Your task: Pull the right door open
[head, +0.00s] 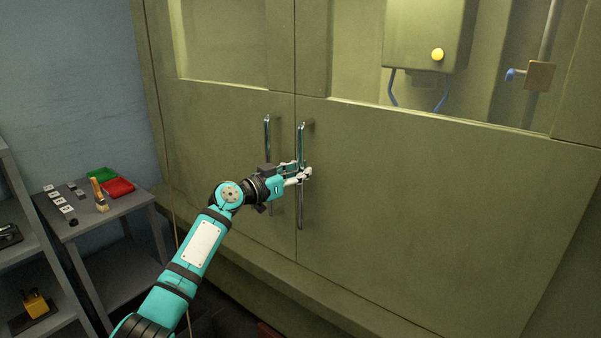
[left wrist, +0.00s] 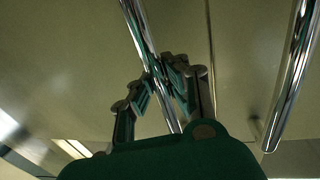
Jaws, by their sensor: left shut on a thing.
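The right door (head: 430,190) is a large olive-green panel with a window in its upper part, and it looks flush with the left door (head: 220,120). Its long, upright chrome handle (head: 301,141) stands beside the seam; it also shows in the left wrist view (left wrist: 139,30). My left gripper (head: 304,174) is shut on this handle around its middle, and its fingers sit on both sides of the bar in the left wrist view (left wrist: 164,88). The fingers hide a short part of the bar. My right gripper is not in view.
The left door's chrome handle (head: 267,135) is close beside my gripper; it also shows in the left wrist view (left wrist: 294,75). A grey cart (head: 95,222) with red and green bins stands at the left. The area before the right door looks clear.

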